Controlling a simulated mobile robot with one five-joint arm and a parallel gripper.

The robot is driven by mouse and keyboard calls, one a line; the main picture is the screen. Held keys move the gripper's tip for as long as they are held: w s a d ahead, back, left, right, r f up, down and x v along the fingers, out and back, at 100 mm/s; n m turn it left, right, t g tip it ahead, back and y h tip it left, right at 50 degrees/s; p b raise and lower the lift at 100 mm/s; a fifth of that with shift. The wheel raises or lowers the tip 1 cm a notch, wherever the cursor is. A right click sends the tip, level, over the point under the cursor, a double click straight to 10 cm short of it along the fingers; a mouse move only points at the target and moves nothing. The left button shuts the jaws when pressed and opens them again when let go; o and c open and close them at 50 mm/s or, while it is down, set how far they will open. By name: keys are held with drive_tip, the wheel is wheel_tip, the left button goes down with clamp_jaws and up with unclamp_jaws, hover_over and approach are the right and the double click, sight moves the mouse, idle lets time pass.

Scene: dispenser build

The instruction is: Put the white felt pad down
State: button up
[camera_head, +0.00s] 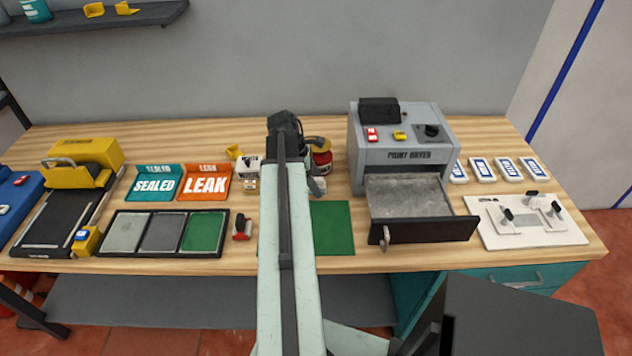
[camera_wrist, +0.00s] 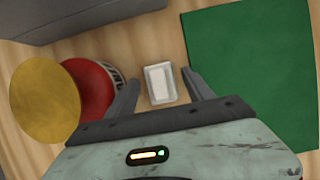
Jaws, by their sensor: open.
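The white felt pad (camera_wrist: 160,84) is a small pale rectangle on the wooden tabletop in the wrist view. It lies between the two fingers of my gripper (camera_wrist: 160,92), which are spread, with a gap visible on each side of it. In the head view my arm hides most of my gripper, and I cannot make out the pad there for certain.
A red can (camera_wrist: 95,88) with a yellow disc-shaped top (camera_wrist: 43,102) stands close left of my gripper. A green mat (camera_wrist: 250,70) lies close right. The paint dryer (camera_head: 400,150) has its drawer (camera_head: 410,195) pulled out. Sealed (camera_head: 153,185) and leak (camera_head: 205,185) trays sit left.

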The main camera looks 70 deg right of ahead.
drive_tip(key=p+v, duration=1.1)
drive_tip(key=v, duration=0.1)
drive_tip(key=w+a+f+m+t, duration=0.1)
drive_tip(key=w+a+m+t, duration=0.15)
drive_tip(key=w+a, duration=2)
drive_tip(key=w+a+m+t, duration=0.1)
drive_tip(key=w+a, duration=0.3)
drive_tip(key=a, duration=1.2)
drive_tip(key=w+a+y, duration=0.1)
drive_tip(key=w+a, duration=0.3)
drive_tip(key=a, duration=1.3)
drive_tip(key=shift+f+m+t+y, duration=0.3)
drive_tip(key=shift+f+m+t, duration=0.05)
